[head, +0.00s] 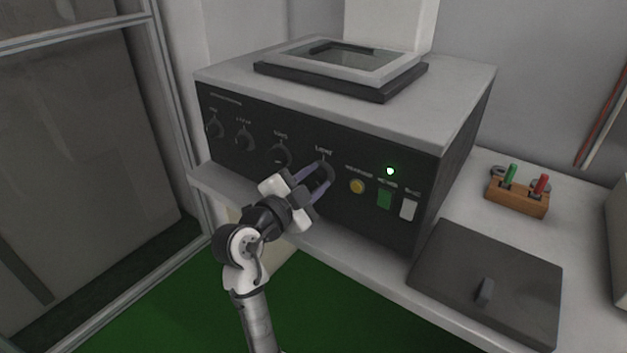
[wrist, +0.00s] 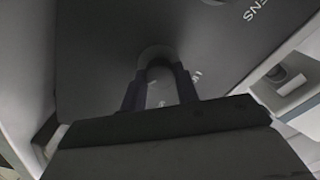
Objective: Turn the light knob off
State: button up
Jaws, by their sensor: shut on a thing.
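The light knob (head: 322,167) is the rightmost of several dark knobs on the black front panel of the grey machine (head: 350,170). A label above it appears to read "Light". My gripper (head: 322,180) reaches up to it from below left, with its two fingers on either side of the knob, shut on it. In the wrist view the knob (wrist: 157,60) is round and dark, between the two fingers (wrist: 160,88). The fingers partly hide the knob in the head view, and its pointer setting cannot be read clearly.
Other knobs (head: 280,155) sit to the left. A yellow button (head: 357,186), a green switch (head: 384,199), a white switch (head: 407,208) and a lit green lamp (head: 390,171) are to the right. A dark lidded plate (head: 485,275) and a wooden block with plugs (head: 518,196) lie on the counter.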

jog(key=n+p, duration=0.1)
jog(key=n, duration=0.5)
jog(key=shift+n, duration=0.3)
jog(key=n+p, duration=0.3)
jog(key=n, duration=0.3)
jog(key=shift+a+r+p, duration=0.1)
jog(key=shift+p, duration=0.2)
jog(key=n+p, duration=0.2)
jog(key=n, duration=0.2)
jog(key=shift+p, duration=0.3)
jog(key=n+p, duration=0.2)
jog(key=n, duration=0.1)
jog(key=shift+n+p, duration=0.3)
jog(key=shift+p, duration=0.1)
jog(key=n+p, duration=0.3)
jog(key=n, duration=0.1)
jog(key=shift+n+p, duration=0.4)
jog(key=shift+p, duration=0.1)
jog(key=shift+f+n, duration=0.25)
jog(key=shift+n, duration=0.05)
jog(key=o, duration=1)
jog(key=shift+r, duration=0.1)
jog(key=shift+c, duration=0.2)
